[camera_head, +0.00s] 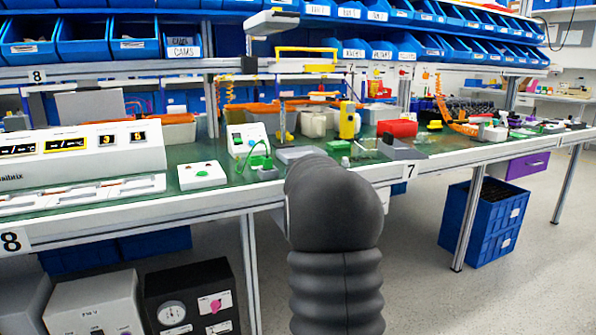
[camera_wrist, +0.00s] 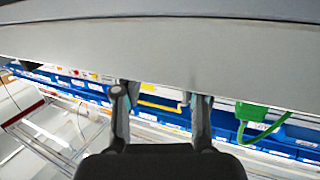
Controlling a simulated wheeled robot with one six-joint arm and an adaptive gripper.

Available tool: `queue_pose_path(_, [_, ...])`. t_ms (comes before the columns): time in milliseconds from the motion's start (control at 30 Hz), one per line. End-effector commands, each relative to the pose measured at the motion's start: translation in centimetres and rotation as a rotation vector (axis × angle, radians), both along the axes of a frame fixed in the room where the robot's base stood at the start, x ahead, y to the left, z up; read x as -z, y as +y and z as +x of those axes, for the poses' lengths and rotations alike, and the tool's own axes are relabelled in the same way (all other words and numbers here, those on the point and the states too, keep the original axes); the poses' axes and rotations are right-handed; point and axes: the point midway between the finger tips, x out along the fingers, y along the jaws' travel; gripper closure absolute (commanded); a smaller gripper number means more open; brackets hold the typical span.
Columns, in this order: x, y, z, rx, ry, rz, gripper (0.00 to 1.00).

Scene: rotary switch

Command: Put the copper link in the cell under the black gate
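I cannot make out a copper link, a black gate or a cell in either view. My gripper (camera_wrist: 157,93) shows in the wrist view with its two fingers apart and nothing between them, so it is open. A broad grey surface fills the top of that view, close to the fingertips. In the head view my dark arm rises in the middle at the bench edge and hides part of the bench; the gripper itself is hidden there.
The long green-topped bench (camera_head: 225,185) carries a white panel box (camera_head: 85,153), a white plate with buttons (camera_head: 202,175), a green-cabled device (camera_head: 262,168), a yellow tool (camera_head: 347,120) and a red box (camera_head: 398,128). Blue bins (camera_head: 490,215) stand on the floor at right.

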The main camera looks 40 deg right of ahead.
Motion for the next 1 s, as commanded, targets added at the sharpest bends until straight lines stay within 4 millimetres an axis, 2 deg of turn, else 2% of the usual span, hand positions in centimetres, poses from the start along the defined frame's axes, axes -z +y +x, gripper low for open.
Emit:
queue_pose_path(367, [-0.2, 0.0, 0.0, 0.0, 0.001, 0.0, 0.57])
queue_pose_path(567, [-0.3, 1.7, -2.2, 0.0, -0.001, -0.001, 0.57])
queue_pose_path(1000, [-1.3, 6.6, -8.4, 0.0, -0.001, -0.002, 0.57])
